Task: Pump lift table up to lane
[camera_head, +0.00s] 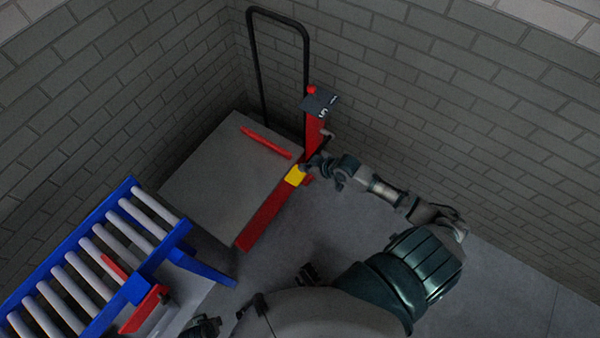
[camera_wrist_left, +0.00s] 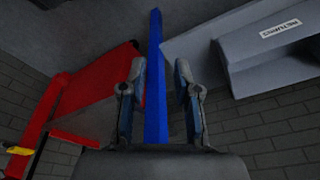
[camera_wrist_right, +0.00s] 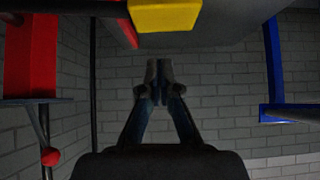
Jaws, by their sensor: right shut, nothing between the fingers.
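The lift table (camera_head: 215,185) stands near the wall corner with a grey top, a red frame and a black loop handle (camera_head: 306,60). A yellow pedal (camera_head: 296,175) is on its near right side; it also shows at the top of the right wrist view (camera_wrist_right: 165,14). My right gripper (camera_head: 311,166) is right beside the pedal; its fingers are together and empty in the right wrist view (camera_wrist_right: 158,88); contact cannot be told. The lane (camera_head: 137,288) is a blue-framed roller conveyor at lower left. My left gripper (camera_wrist_left: 160,85) is open, with a blue bar showing between its fingers.
A red post (camera_head: 314,135) with a dark plate (camera_head: 320,103) and a red knob rises by the handle. A red bar (camera_head: 266,142) lies on the table top. Brick walls close off the back. Floor (camera_head: 500,270) is clear at right.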

